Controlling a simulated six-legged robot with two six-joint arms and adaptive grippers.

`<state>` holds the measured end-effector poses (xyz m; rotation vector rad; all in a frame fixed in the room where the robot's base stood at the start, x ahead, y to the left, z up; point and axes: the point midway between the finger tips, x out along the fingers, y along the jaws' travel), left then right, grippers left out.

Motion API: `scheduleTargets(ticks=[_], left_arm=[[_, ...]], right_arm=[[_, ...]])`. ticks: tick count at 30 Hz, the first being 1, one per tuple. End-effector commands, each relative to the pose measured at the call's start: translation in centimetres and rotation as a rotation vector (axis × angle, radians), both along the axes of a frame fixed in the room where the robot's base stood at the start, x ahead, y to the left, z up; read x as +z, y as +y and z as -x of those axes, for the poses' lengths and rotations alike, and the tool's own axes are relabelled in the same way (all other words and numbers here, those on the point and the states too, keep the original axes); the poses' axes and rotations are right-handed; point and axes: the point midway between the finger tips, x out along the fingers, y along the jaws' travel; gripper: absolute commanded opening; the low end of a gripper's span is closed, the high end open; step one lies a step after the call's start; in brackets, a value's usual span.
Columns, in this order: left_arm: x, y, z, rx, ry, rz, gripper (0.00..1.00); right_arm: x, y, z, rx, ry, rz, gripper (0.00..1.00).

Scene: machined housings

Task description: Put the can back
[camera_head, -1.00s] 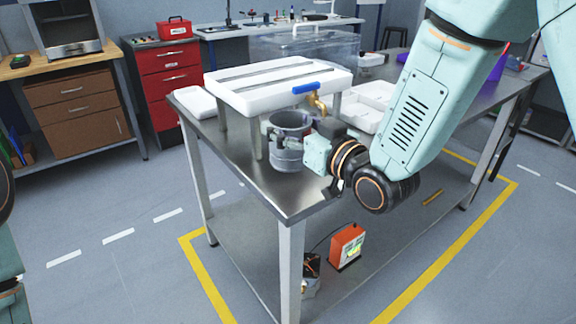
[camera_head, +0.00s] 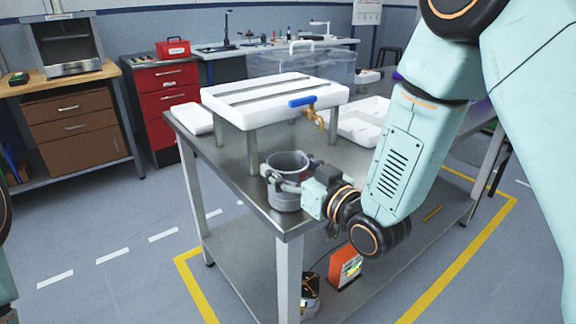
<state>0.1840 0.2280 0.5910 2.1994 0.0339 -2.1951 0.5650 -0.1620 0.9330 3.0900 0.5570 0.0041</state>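The grey metal can (camera_head: 287,162) is upright near the front corner of the steel table (camera_head: 240,178), open at the top. My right gripper (camera_head: 284,182) reaches it from the right, with its fingers around the can's side, and looks shut on it. The fingers hide part of the can's wall. I cannot tell whether its bottom touches the tabletop. A brass tap with a blue handle (camera_head: 302,102) sits on the front of a raised white tray (camera_head: 232,112), behind and above the can. My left gripper is out of view.
White trays (camera_head: 365,128) lie on the table behind my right arm. A clear-lidded box (camera_head: 335,68) stands at the back. An orange device (camera_head: 346,266) and a small container (camera_head: 310,300) are on the lower shelf. Open floor lies to the left.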

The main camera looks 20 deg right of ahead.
Motion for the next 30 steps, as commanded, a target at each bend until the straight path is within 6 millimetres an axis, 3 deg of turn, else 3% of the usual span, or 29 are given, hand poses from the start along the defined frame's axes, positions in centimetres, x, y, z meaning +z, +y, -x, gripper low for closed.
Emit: scheduleTargets(ticks=[7,20,30], left_arm=[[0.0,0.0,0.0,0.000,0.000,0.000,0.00],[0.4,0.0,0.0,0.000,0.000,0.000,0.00],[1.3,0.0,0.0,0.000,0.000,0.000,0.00]], right_arm=[[0.0,0.0,0.0,0.000,0.001,0.000,0.91],[0.6,0.0,0.0,0.000,0.000,0.000,0.91],[0.6,-1.9,4.9,-0.004,0.005,-0.007,0.91]])
